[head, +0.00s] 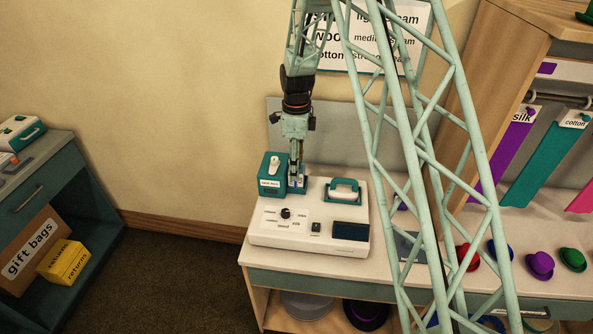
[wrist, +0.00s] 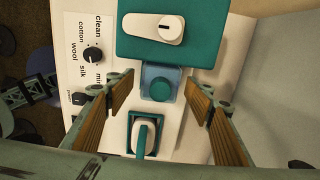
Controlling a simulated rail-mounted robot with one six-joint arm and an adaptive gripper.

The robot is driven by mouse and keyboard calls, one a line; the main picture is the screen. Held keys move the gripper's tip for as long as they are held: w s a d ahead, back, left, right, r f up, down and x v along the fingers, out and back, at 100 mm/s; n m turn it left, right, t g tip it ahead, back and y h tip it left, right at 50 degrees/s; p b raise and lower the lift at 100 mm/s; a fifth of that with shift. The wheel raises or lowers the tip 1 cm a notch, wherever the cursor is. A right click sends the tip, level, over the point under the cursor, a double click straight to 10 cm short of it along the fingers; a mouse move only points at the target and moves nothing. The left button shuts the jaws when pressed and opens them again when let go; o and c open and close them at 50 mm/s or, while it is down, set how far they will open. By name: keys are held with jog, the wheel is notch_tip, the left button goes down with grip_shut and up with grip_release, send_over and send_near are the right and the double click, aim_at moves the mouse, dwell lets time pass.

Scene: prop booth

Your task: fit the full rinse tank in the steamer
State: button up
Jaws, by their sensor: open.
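The steamer (head: 265,233) is a white machine on the counter, with a dial and dark display; its white top also shows in the wrist view (wrist: 118,133). A small translucent blue tank (wrist: 158,84) with a teal cap sits at the steamer, between a larger teal box (wrist: 210,35) and the teal-and-white hand piece (wrist: 146,134). I take it for the rinse tank; its lower part and how deep it sits are hidden. My gripper (wrist: 160,88) is open, with one finger on each side of the blue tank and gaps beside it. In the head view my gripper (head: 297,187) points straight down there.
The teal box (head: 271,178) stands close on the left of my gripper and the hand piece (head: 345,191) close on the right. Several small hats, including a purple one (head: 539,264), lie on the counter at right. A teal cabinet (head: 50,175) stands far left.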

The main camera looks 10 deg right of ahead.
jog(key=shift+r, duration=4.6)
jog(key=shift+s+r, duration=0.1)
jog(key=shift+r, duration=0.1)
jog(key=s+r+n+t+b, duration=0.3)
jog(key=s+r+n, duration=0.8)
jog(key=s+r, duration=1.2)
jog(key=s+f+n+t+b, duration=0.1)
jog(key=s+n+b, duration=0.4)
jog(key=s, duration=2.5)
jog(key=shift+n, duration=3.3)
jog(key=shift+w, duration=0.1)
